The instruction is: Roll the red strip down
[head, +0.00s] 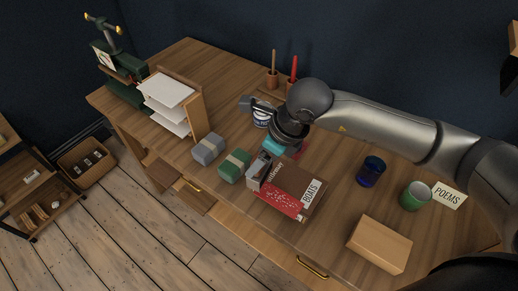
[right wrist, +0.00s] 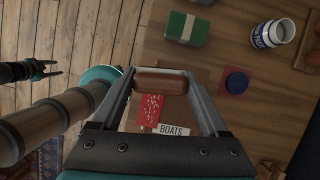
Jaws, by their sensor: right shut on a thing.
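The red strip (head: 281,203) with white specks lies on the brown block labelled BOATS (head: 299,181) near the desk's front edge. In the right wrist view the red strip (right wrist: 151,112) runs down from a brown roller (right wrist: 160,82). My right gripper (right wrist: 162,84) is shut on this roller, at the strip's upper end. I cannot tell whether the roller touches the strip. In the head view my right gripper (head: 258,178) is at the block's left end, and the roller is hidden. My left gripper (right wrist: 50,69) appears open and empty at the left of the right wrist view.
A green bundle (head: 235,165) and a grey bundle (head: 208,148) stand to the left. A blue glass (head: 371,171), a green cup (head: 415,195) and a tan box (head: 378,244) stand to the right. A white tin (head: 261,119) is behind. Desk surface is clear between block and glass.

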